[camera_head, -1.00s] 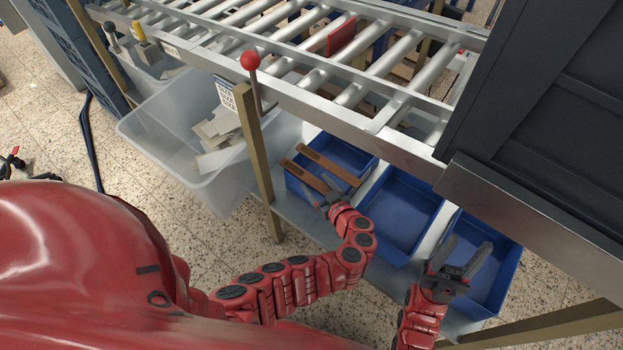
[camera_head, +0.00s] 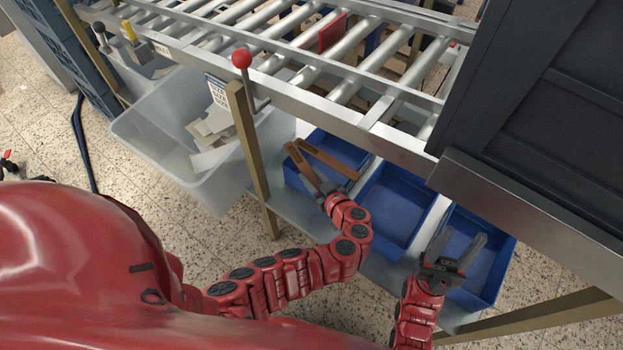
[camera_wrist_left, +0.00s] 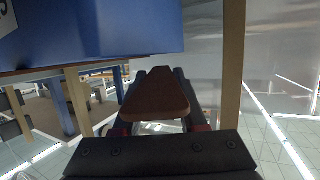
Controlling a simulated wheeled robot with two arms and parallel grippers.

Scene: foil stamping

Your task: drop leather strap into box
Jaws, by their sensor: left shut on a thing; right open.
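My left gripper (camera_head: 318,186) is shut on a brown leather strap (camera_head: 302,162), near the left edge of the leftmost blue box (camera_head: 292,183). The strap points up and left from the fingers. In the left wrist view the held strap (camera_wrist_left: 157,97) sits between the gripper's fingers (camera_wrist_left: 155,80). A second brown strap (camera_head: 330,159) lies slanted at the leftmost blue box. How high the held strap is relative to the box rim is hard to tell. My right gripper (camera_head: 461,251) is open and empty over the rightmost blue box (camera_head: 492,285).
A middle blue box (camera_head: 398,205) stands empty. A translucent bin (camera_head: 150,140) with pale scraps (camera_head: 212,130) is to the left, past a post (camera_head: 250,160). A roller conveyor (camera_head: 290,55) and a red-knobbed lever (camera_head: 242,60) are above; a dark cabinet (camera_head: 545,120) is right.

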